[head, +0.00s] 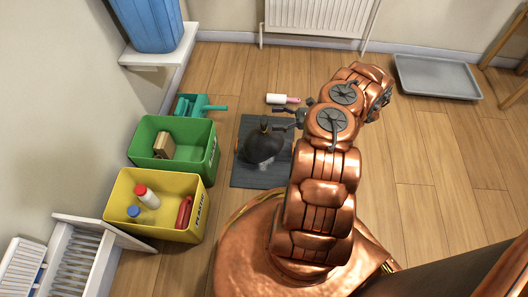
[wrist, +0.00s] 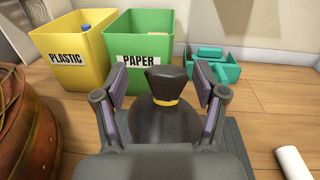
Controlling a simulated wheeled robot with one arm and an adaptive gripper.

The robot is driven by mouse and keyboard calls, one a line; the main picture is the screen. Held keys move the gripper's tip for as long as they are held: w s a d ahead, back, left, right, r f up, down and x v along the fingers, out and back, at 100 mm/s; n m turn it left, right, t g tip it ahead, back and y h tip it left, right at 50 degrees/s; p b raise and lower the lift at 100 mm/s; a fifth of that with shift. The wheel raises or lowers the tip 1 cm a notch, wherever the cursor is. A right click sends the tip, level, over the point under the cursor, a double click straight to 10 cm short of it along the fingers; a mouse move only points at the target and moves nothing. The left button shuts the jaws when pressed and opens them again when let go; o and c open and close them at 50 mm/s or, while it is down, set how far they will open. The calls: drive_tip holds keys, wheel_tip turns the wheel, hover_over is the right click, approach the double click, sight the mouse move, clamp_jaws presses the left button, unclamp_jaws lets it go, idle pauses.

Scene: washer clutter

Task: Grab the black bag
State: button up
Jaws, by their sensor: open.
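The black bag (head: 263,147) sits upright on a dark grey mat (head: 262,181) on the floor. In the wrist view the bag (wrist: 165,125) has a round body, a yellow tie and a gathered neck above it. My gripper (wrist: 163,98) is open, with one finger on each side of the bag's neck and a gap showing on both sides. In the head view my gripper (head: 283,119) is beside the bag's top, at its upper right. Part of the bag's lower body is hidden behind the gripper in the wrist view.
A green paper bin (head: 140,155) and a yellow plastic bin (head: 120,205) stand left of the mat. A teal dustpan set (head: 190,106) and a white lint roller (head: 277,99) lie behind. A grey tray (head: 437,77) is at the back right.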

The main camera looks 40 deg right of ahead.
sight(264, 124)
wheel_tip(264, 124, down, 5)
drive_tip(key=s+d+m+t+h+b, duration=0.1)
drive_tip(key=s+d+m, duration=0.1)
drive_tip(key=shift+w+d+b+x, duration=0.15)
drive_tip(key=shift+b+x, duration=0.75)
drive_tip(key=shift+x, duration=0.75)
drive_tip(key=shift+w+d+b+x, duration=0.15)
drive_tip(key=shift+b+x, duration=0.7)
drive_tip(key=shift+x, duration=0.8)
drive_tip(key=shift+w+a, duration=0.35)
drive_tip(key=shift+a, duration=0.15)
clamp_jaws()
drive_tip(key=shift+r, duration=0.1)
